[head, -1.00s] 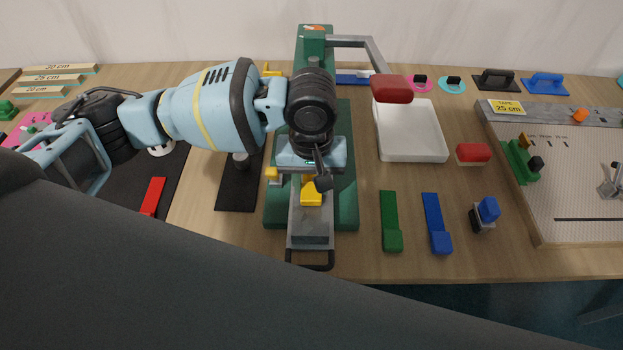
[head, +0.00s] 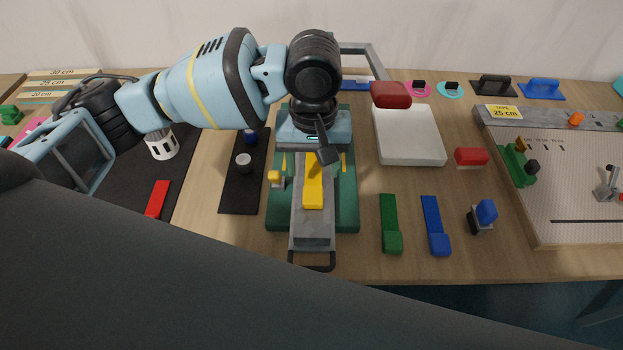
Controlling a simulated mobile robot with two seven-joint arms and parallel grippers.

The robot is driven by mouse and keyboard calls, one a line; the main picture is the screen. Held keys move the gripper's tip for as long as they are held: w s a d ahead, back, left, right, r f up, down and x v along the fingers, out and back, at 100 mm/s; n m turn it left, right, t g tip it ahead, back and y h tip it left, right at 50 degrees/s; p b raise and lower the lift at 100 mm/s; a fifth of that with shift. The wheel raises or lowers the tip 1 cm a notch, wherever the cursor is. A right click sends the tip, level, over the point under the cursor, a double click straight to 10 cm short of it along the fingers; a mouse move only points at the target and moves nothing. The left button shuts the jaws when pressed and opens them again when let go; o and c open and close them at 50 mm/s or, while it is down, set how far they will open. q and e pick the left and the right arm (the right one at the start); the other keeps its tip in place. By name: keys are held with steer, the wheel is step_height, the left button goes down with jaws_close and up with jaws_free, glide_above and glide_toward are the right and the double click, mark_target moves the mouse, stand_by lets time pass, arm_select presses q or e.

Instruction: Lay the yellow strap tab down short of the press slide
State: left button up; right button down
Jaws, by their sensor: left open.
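The yellow strap tab (head: 313,188) lies lengthwise on the grey press slide (head: 313,232), its thicker end toward me. Its far end is hidden under my left gripper. The slide has a dark loop handle at its near end and sits in the green press (head: 345,212). My left gripper (head: 320,152) is open, over the far part of the yellow tab. One dark finger shows clearly; I cannot tell whether it touches the tab. My right gripper is not in view.
The press lever ends in a red grip (head: 391,95) above a white tray (head: 408,150). Green (head: 390,222) and blue (head: 434,224) strap tabs lie right of the press. A black holder strip (head: 240,190) and a red tab (head: 157,198) lie left. A pegboard (head: 575,200) is far right.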

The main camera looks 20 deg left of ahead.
arm_select(q)
step_height(320, 180, up, 6)
steer(key=shift+f, duration=0.15)
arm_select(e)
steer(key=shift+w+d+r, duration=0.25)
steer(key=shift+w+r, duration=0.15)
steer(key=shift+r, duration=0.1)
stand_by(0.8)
